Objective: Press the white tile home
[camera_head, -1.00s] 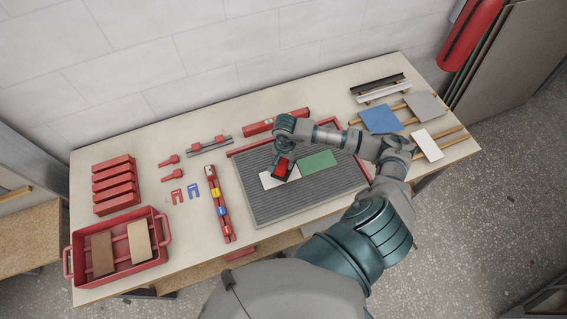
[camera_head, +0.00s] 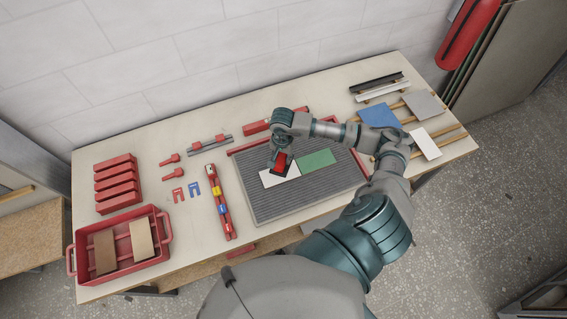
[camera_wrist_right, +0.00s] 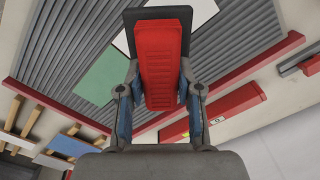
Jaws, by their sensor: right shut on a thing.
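The white tile (camera_head: 269,180) lies on the grey ribbed bed of the board (camera_head: 290,205), left of the green tile (camera_head: 316,158). My right gripper (camera_head: 280,155) is shut on a red-handled tool with a dark flat plate (camera_head: 283,164). In the right wrist view, the red handle (camera_wrist_right: 163,60) sits between the fingers. The plate covers part of the white tile, which shows beyond it (camera_wrist_right: 203,10). I cannot tell whether the plate touches the tile. The green tile also shows in the wrist view (camera_wrist_right: 102,78). My left gripper is out of view.
Red rails edge the board's back and right side. A red level (camera_head: 258,127) lies behind it and a red bar with coloured bands (camera_head: 217,205) to its left. Blue (camera_head: 379,115), white (camera_head: 425,144) and grey tiles rest at right. A red tray (camera_head: 78,262) stands front left.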

